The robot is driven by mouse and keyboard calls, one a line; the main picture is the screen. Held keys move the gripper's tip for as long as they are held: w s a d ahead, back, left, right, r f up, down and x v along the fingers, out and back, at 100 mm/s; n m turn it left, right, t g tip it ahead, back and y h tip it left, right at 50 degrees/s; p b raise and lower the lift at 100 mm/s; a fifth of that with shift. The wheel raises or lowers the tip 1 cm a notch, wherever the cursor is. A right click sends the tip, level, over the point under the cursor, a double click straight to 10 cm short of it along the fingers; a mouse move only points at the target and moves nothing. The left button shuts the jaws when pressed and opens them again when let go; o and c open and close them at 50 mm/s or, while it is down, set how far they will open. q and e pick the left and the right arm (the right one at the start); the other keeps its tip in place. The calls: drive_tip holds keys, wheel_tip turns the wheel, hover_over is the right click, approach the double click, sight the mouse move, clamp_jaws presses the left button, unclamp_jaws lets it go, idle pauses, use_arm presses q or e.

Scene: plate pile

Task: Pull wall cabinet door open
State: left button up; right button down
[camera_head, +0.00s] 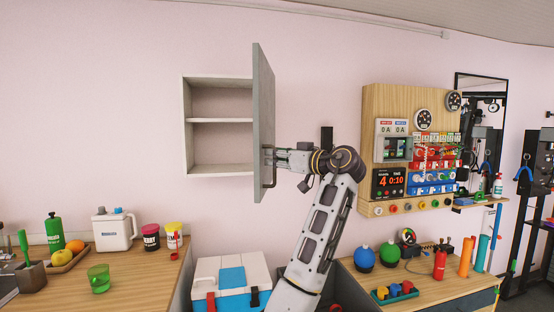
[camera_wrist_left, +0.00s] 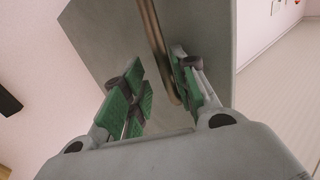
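The wall cabinet (camera_head: 188,130) hangs on the pink wall, its two shelf spaces empty. Its grey door (camera_head: 263,95) stands swung well out on the right side, seen nearly edge-on. A dark bar handle (camera_head: 265,184) is on the door's right-hand face. My left gripper (camera_head: 274,157) is at this handle, reaching in from the right. In the left wrist view, its green-padded fingers (camera_wrist_left: 160,98) are spread apart. The brownish handle (camera_wrist_left: 158,50) runs down between them, close to the right finger; contact is unclear. My right gripper is not in view.
A cooler box (camera_head: 230,272) stands below the cabinet. A wooden counter (camera_head: 140,277) with a jug, jars and fruit is at left. At right are a wooden panel (camera_head: 373,110) with instruments and a bench (camera_head: 430,295) with bottles. Wall left of the cabinet is bare.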

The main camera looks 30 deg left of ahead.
use_arm(q)
drive_tip(key=v, duration=1.2)
idle(0.5)
